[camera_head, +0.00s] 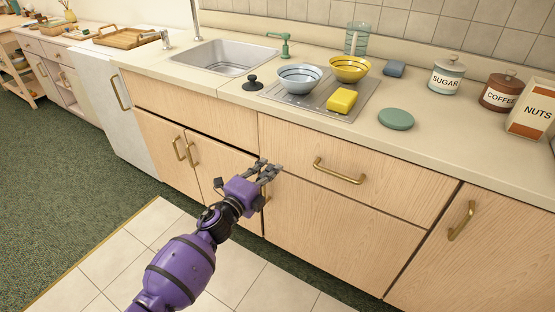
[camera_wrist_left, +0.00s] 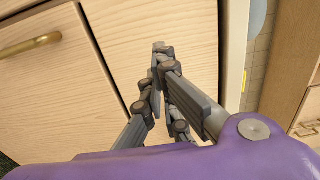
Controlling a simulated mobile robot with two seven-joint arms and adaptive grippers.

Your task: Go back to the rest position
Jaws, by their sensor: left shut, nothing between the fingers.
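My left gripper (camera_head: 268,170) is purple with grey fingers. In the head view it is in front of the wooden cabinet fronts, below the counter edge and left of a drawer handle (camera_head: 339,171). In the left wrist view its fingers (camera_wrist_left: 158,75) are together with nothing between them, in front of pale wood panels. I cannot tell whether the fingertips touch the wood. My right gripper is not in view.
The counter (camera_head: 440,150) holds a sink (camera_head: 225,58), a blue bowl (camera_head: 299,78), a yellow bowl (camera_head: 350,68), a yellow sponge (camera_head: 342,100), and canisters, including a sugar jar (camera_head: 446,76). Cabinet handles stick out, including one at the right (camera_head: 461,220). The tiled floor (camera_head: 255,278) is clear.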

